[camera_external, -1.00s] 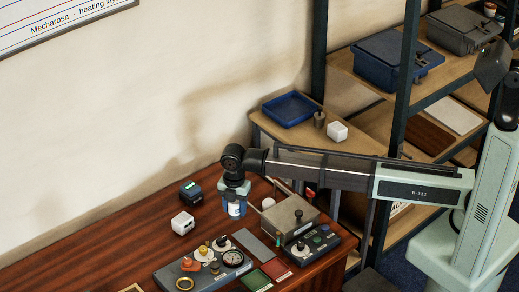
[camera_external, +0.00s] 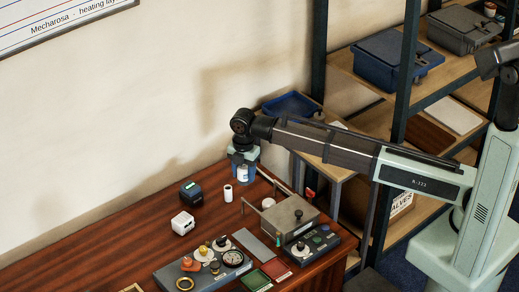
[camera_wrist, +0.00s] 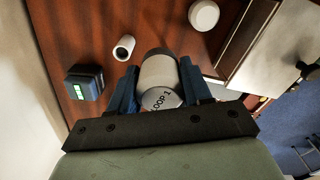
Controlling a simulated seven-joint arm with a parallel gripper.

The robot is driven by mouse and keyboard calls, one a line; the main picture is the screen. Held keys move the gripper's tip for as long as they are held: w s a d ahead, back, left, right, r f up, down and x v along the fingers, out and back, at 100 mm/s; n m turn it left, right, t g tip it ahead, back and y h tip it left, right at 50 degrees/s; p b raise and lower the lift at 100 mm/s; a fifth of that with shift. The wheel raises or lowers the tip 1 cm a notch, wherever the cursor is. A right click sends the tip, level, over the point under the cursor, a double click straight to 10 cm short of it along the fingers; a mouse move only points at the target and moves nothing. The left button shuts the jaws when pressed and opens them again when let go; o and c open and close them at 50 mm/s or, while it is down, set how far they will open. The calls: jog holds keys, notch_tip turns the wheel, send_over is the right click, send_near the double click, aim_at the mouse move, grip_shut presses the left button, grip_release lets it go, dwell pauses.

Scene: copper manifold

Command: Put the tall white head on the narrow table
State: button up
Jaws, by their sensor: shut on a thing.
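The tall white head (camera_external: 243,175) is between the blue fingers of my gripper (camera_external: 243,167), which is shut on it above the red-brown desk. In the wrist view the head (camera_wrist: 160,76) is a white cylinder with "LOOP 1" lettering, gripped between the two blue fingers (camera_wrist: 158,88). The narrow table (camera_external: 333,172) stands behind the desk, against the wall, to the right of my gripper. My arm crosses in front of it and hides much of its top.
A blue tray (camera_external: 291,104) lies on the narrow table; a white block there is mostly hidden. On the desk are a small white cylinder (camera_external: 228,193), a dark box (camera_external: 191,191), a white cube (camera_external: 182,222), a metal box (camera_external: 290,217) and control panels. Shelving stands right.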

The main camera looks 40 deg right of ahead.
jog(key=w+d+r+m, duration=0.1)
jog(key=w+d+r, duration=0.2)
jog(key=d, duration=0.8)
jog(key=w+d+r+m, duration=0.1)
jog(key=w+d+r, duration=0.2)
jog(key=d, duration=0.8)
jog(key=w+d+r+m, duration=0.2)
jog(key=d+r, duration=0.1)
jog(key=d, duration=0.8)
jog(key=shift+s+a+f+n, duration=0.1)
jog(key=shift+s+f+n, duration=0.25)
jog(key=shift+f+n, duration=1.1)
jog(key=shift+s+a+f+n, duration=0.1)
jog(key=shift+s+f+n, duration=0.25)
jog(key=shift+f+n, duration=1.05)
jog(key=shift+s+f+n, duration=0.35)
jog(key=shift+f+n, duration=0.4)
jog(key=shift+f, duration=1.3)
jog(key=shift+f, duration=0.1)
jog(key=o, duration=1.1)
